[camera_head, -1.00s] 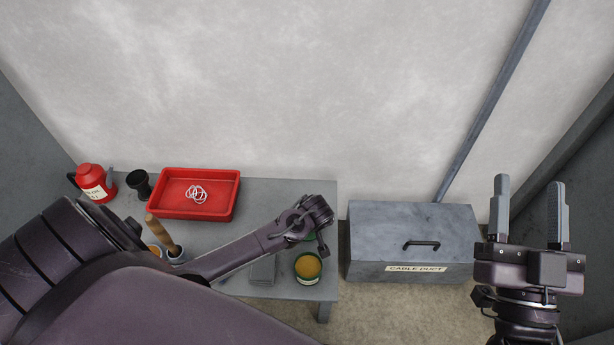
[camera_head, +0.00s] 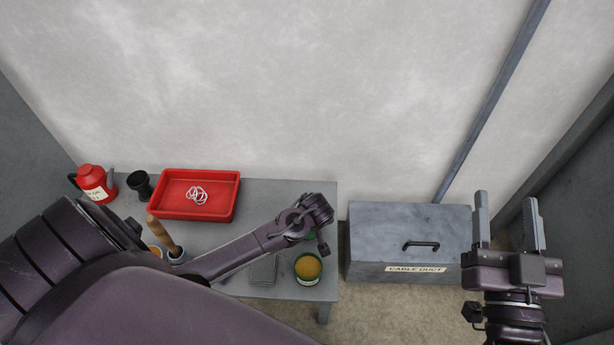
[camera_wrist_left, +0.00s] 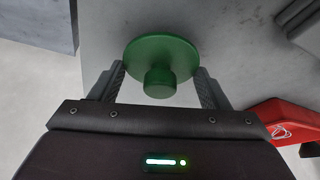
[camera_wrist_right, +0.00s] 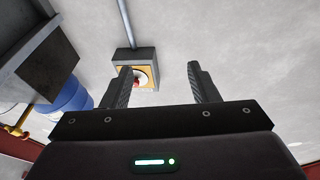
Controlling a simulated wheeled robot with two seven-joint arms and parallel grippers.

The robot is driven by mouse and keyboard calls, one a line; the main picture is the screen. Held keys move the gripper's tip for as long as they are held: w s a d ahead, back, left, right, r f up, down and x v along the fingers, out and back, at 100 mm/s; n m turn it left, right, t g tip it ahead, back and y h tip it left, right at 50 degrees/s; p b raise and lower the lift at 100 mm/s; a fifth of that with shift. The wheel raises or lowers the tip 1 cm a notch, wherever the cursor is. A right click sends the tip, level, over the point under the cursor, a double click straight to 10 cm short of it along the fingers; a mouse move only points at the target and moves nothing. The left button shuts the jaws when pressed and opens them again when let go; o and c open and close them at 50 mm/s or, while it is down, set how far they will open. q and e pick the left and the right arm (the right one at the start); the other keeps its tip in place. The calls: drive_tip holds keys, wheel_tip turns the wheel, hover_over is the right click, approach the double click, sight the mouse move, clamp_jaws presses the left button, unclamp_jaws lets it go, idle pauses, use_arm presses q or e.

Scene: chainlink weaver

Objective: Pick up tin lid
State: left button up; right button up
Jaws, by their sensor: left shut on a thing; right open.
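The tin lid (camera_wrist_left: 162,58) is a green disc with a round knob, seen in the left wrist view. In the head view my left wrist hides most of the lid, above the grey table's right end. The open green tin (camera_head: 308,268) with yellow-brown contents stands on the table just in front of that wrist. My right gripper (camera_head: 508,195) is open and empty, off to the right of the grey box.
A red tray (camera_head: 165,211) with pale chain links lies on the table (camera_head: 285,188). A red can (camera_head: 93,184), a black cup (camera_head: 140,184) and a pot with a wooden handle (camera_head: 160,232) stand left. A grey cable duct box (camera_head: 380,240) is right of the table.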

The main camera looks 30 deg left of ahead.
use_arm(q)
wheel_tip(320, 180, up, 4)
drive_tip(key=shift+r+p, duration=0.2)
drive_tip(key=shift+p, duration=0.75)
wheel_tip(320, 180, up, 4)
drive_tip(key=shift+r+p, duration=0.1)
drive_tip(key=shift+p, duration=0.65)
drive_tip(key=shift+r, duration=0.1)
use_arm(e)
drive_tip(key=s+f+g+h, duration=0.1)
drive_tip(key=s+f+g, duration=0.2)
drive_tip(key=f, duration=0.5)
drive_tip(key=s+d+f+g+h, duration=0.1)
drive_tip(key=s+f+g+h, duration=0.1)
drive_tip(key=s+f+g, duration=0.2)
drive_tip(key=s+d+f+g+h, duration=0.1)
drive_tip(key=s+f+g, duration=0.3)
drive_tip(key=f, duration=0.8)
drive_tip(key=shift+s+f+g+h, duration=0.25)
drive_tip(key=shift+g+h, duration=0.15)
drive_tip(key=shift+g, duration=0.9)
